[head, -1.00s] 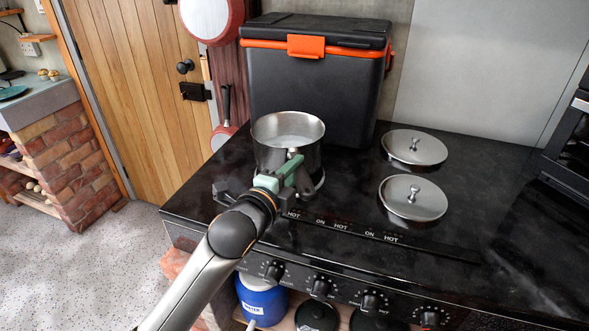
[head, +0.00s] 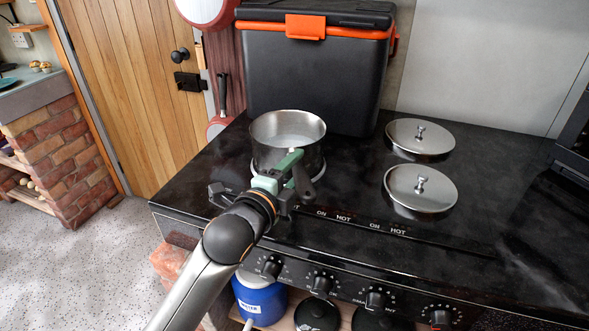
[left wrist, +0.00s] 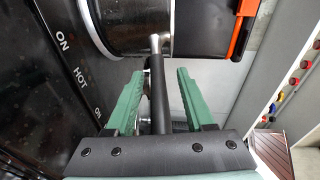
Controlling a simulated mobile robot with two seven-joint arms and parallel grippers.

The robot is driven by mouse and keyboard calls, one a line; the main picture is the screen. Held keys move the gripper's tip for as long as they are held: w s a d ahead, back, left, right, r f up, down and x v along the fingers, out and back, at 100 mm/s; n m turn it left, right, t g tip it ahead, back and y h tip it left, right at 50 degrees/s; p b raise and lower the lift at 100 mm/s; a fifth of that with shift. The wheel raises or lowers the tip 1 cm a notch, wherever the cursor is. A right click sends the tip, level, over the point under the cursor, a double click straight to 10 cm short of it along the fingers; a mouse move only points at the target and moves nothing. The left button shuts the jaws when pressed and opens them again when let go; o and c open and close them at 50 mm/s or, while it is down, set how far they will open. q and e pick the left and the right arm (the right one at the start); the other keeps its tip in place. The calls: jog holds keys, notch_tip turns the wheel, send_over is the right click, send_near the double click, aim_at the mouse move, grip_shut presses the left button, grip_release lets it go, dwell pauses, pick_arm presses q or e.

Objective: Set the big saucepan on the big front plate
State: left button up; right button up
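The big saucepan (head: 288,140) is a steel pot, upright on the left part of the black stove top. A thin pale rim of a plate (head: 254,168) shows at its lower left; most of that plate is hidden under the pan and my gripper. My left gripper (head: 289,173) is at the pan's near side. In the left wrist view its green fingers (left wrist: 158,98) stand apart on both sides of the dark pan handle (left wrist: 159,100), with a gap at each side. The pan's curved wall (left wrist: 130,28) is just ahead. My right gripper is not in view.
Two round steel lids with knobs, a back one (head: 420,137) and a front one (head: 421,187), cover the plates on the right. A black cool box with an orange rim (head: 318,75) stands close behind the pan. Control knobs (head: 321,284) line the stove front.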

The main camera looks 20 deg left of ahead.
pick_arm(q)
jog(key=s+a+r+p, duration=0.1)
jog(key=s+p, duration=0.4)
jog(key=s, duration=0.6)
jog(key=shift+s+a+r, duration=0.3)
jog(key=shift+s+a, duration=0.05)
jog(key=shift+a, duration=0.05)
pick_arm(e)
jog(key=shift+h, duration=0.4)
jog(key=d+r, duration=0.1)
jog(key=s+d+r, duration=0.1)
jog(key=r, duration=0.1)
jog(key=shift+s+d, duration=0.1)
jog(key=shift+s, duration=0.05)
